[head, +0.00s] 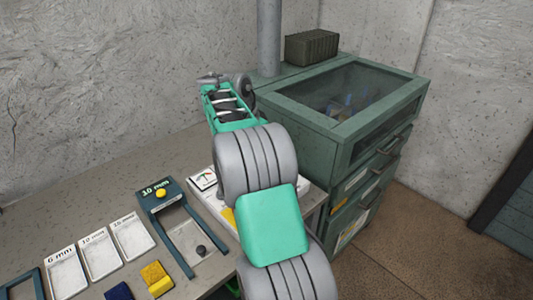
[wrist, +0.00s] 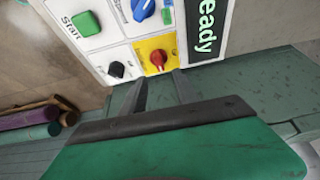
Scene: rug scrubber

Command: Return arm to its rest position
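My gripper (wrist: 158,86) shows in the wrist view as two dark fingers with a clear gap between them and nothing held. The fingers point toward the lower edge of a white control panel (wrist: 113,50); I cannot tell whether they touch it. The red knob (wrist: 158,58) on a yellow plate is just beyond the fingertips. In the head view my grey and teal arm (head: 274,226) reaches up from the bottom over the bench. The gripper's fingers cannot be made out there.
A green cabinet (head: 377,128) with a glass-topped box stands right of my arm, a dark ribbed block (head: 311,47) on it. A grey post (head: 268,35) rises behind. The bench (head: 110,185) carries trays (head: 131,236), a dark "10 mm" frame (head: 158,187) and a yellow sponge-like block (head: 156,278).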

